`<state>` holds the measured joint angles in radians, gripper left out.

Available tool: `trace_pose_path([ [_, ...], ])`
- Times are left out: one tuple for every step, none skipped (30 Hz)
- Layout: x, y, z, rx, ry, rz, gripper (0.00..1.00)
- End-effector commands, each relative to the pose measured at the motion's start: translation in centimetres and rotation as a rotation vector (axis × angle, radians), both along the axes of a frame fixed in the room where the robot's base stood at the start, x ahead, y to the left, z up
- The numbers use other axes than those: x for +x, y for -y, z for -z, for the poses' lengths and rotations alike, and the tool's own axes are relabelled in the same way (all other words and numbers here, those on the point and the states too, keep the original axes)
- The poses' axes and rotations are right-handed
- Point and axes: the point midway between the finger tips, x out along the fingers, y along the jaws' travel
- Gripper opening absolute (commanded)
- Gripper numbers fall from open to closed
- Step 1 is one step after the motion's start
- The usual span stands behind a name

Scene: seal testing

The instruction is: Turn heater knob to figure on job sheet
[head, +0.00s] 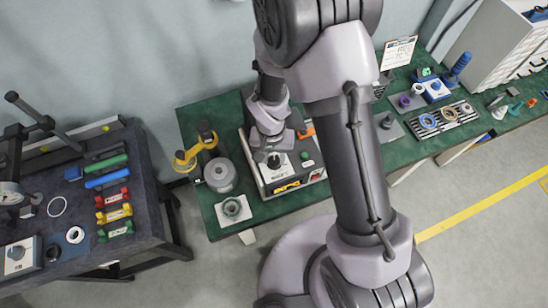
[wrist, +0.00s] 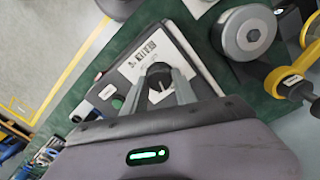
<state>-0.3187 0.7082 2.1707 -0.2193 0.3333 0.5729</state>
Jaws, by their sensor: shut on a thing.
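The heater (head: 264,178) is a box with a pale top panel on the green bench, below my arm. Its dark round knob (wrist: 158,72) shows in the wrist view, on a white panel (wrist: 132,66) with small printed marks. My gripper (wrist: 160,84) has one finger on each side of the knob and is shut on it. In the head view my gripper (head: 274,160) is over the heater top and hides the knob. The job sheet (head: 398,52) is a white card standing at the back of the bench; its figures are too small to read surely.
A grey cylinder (head: 220,174) and a yellow-and-black device (head: 196,150) stand left of the heater. A ring-shaped part (head: 233,209) lies on a white pad in front. A slotted tray (head: 446,119) with rings is at right. A dark table (head: 125,155) stands separately at left.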

Motion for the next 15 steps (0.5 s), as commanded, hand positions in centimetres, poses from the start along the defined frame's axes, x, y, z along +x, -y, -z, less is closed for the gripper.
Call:
trace_pose_path([
  [0.11, -0.05, 0.05, 0.001, 0.004, -0.032, 0.0],
  [0.11, -0.05, 0.04, 0.001, 0.004, -0.053, 0.0],
  [0.1, -0.05, 0.04, 0.001, 0.004, -0.081, 0.0],
  [0.09, -0.05, 0.03, 0.002, 0.003, -0.102, 0.0],
  [0.09, -0.05, 0.02, 0.001, 0.003, -0.121, 0.0],
  [0.08, -0.05, 0.01, 0.001, 0.003, -0.145, 0.0],
  [0.07, -0.06, 0.0, 0.001, 0.003, -0.163, 0.0],
  [0.07, -0.06, -0.01, 0.0, 0.003, -0.178, 0.0],
  [0.07, -0.06, -0.02, 0.001, 0.002, -0.199, 0.0],
  [0.07, -0.06, -0.03, 0.001, 0.003, -0.212, 0.0],
  [0.06, -0.06, -0.04, 0.001, 0.003, -0.226, 0.0],
  [0.07, -0.06, -0.05, 0.001, 0.002, -0.241, 0.0],
  [0.07, -0.06, -0.06, 0.001, 0.003, -0.252, 0.0],
  [0.07, -0.06, -0.07, 0.001, 0.002, -0.261, 0.0],
  [0.07, -0.06, -0.08, 0.001, 0.003, -0.272, 0.0],
])
